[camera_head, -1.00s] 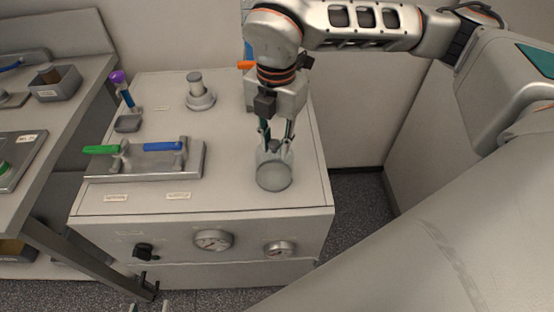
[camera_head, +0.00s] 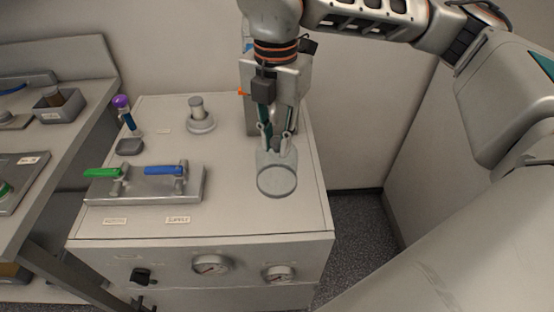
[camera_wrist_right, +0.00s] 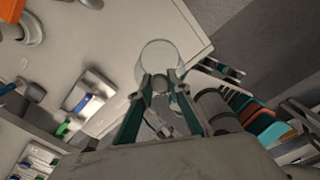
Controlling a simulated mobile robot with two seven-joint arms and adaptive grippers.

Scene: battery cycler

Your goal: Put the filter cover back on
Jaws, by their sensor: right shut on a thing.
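The filter cover, a clear cup with a round rim (camera_head: 277,181), is in my right gripper (camera_head: 278,149) above or on the right part of the cabinet top. I cannot tell whether its rim touches the surface. The right gripper points down and is shut on the knob of the cover. In the right wrist view the cover (camera_wrist_right: 160,54) shows just beyond the fingertips (camera_wrist_right: 160,82). A round grey base with a pale upright cylinder (camera_head: 199,113), perhaps the filter, stands uncovered at the back of the cabinet top. My left gripper is not in view.
A metal block with green and blue lever handles (camera_head: 146,186) lies on the cabinet top (camera_head: 230,215), left of the cover. A purple-topped tube (camera_head: 126,112) stands at the back left. A grey box (camera_head: 258,118) stands behind my right gripper.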

